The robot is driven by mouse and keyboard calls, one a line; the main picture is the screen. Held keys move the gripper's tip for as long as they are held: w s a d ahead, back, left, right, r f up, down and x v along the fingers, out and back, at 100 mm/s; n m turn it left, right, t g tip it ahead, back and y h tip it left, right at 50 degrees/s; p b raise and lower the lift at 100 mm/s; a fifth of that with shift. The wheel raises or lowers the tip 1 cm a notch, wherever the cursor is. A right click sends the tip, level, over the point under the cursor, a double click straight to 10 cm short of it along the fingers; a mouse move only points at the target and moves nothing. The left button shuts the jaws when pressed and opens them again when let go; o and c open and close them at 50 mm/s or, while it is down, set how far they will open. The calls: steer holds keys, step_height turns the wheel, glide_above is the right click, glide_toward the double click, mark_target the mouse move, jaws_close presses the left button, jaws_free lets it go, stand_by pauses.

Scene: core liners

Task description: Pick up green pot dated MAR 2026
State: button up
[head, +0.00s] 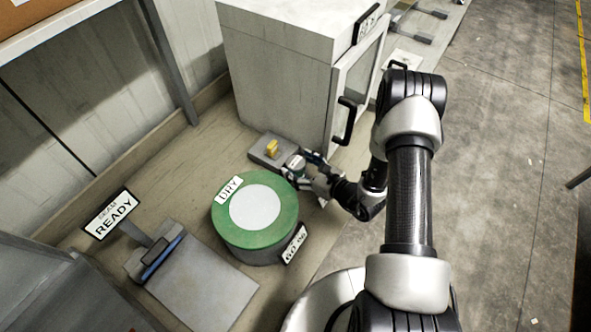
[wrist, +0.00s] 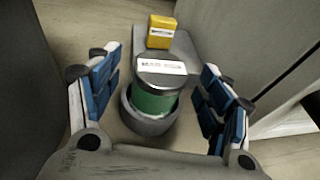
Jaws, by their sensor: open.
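The green pot (wrist: 152,100) has a grey lid with a white label, whose print is too blurred to read surely. It stands upright in a round grey holder (wrist: 150,124) in the wrist view. In the head view the pot (head: 296,161) is small and partly hidden by my gripper (head: 312,168). In the wrist view my gripper (wrist: 160,88) is open, with blue-padded fingers to the left and right of the pot. Gaps show between the pot and both fingers.
A yellow block (wrist: 160,31) with a label sits on the grey base (wrist: 183,44) behind the pot. A green-topped drum (head: 287,228) marked DRY stands left of my gripper. A white cabinet (head: 275,80) rises behind. A scale (head: 205,284) with a READY sign is front left.

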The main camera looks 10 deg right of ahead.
steer(key=shift+x, duration=1.2)
steer(key=c, duration=1.2)
steer(key=shift+c, duration=0.2)
steer(key=shift+r, duration=0.15)
